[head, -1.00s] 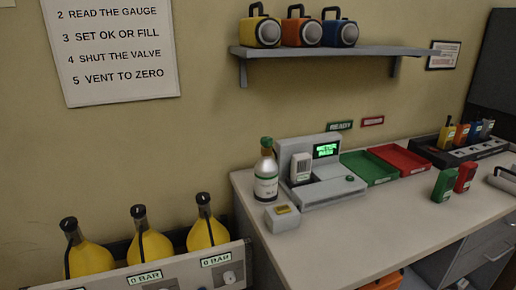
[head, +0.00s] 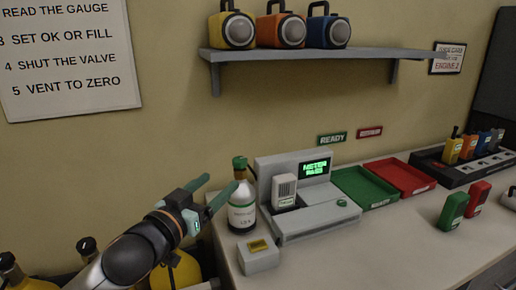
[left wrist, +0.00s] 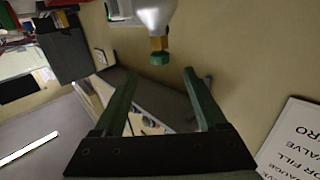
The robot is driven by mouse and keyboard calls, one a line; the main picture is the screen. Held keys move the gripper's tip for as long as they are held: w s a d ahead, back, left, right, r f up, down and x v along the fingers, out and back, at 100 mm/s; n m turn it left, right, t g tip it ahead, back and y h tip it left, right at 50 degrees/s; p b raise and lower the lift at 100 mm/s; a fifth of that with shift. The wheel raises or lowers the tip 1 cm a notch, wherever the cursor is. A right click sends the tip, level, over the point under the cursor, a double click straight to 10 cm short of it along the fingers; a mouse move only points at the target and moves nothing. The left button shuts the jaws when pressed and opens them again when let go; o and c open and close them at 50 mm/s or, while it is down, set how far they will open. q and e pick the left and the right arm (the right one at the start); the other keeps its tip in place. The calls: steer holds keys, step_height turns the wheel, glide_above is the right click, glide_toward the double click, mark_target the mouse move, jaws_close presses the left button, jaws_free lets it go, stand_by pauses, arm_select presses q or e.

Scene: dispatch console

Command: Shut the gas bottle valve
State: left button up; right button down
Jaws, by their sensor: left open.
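The gas bottle (head: 242,212) is white with a green band and stands upright on the counter, left of the grey meter. Its green valve knob (head: 239,163) is on top. My left gripper (head: 222,181) is open and empty, its green fingers pointing right toward the bottle's neck, just left of it. In the left wrist view the knob (left wrist: 160,58) appears just beyond and between the open fingertips (left wrist: 160,73), with a gap; the bottle (left wrist: 153,14) runs off the top edge. My right gripper is not in view.
The grey meter (head: 300,220) has a lit display reading "METER PASS". A small grey box (head: 258,262) stands in front of the bottle. Green (head: 365,189) and red (head: 402,178) trays lie to the right. Yellow cylinders (head: 178,272) stand below my left arm. A shelf (head: 310,58) hangs above.

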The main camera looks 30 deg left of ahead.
mark_target(246, 158)
arm_select(q)
steer(key=w, duration=1.2)
steer(key=shift+w+a+r, duration=0.2)
steer(key=shift+a, duration=0.15)
steer(key=shift+w+f, duration=0.1)
steer(key=shift+w, duration=0.5)
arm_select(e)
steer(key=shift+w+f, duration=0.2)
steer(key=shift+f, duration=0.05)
arm_select(q)
jaws_close()
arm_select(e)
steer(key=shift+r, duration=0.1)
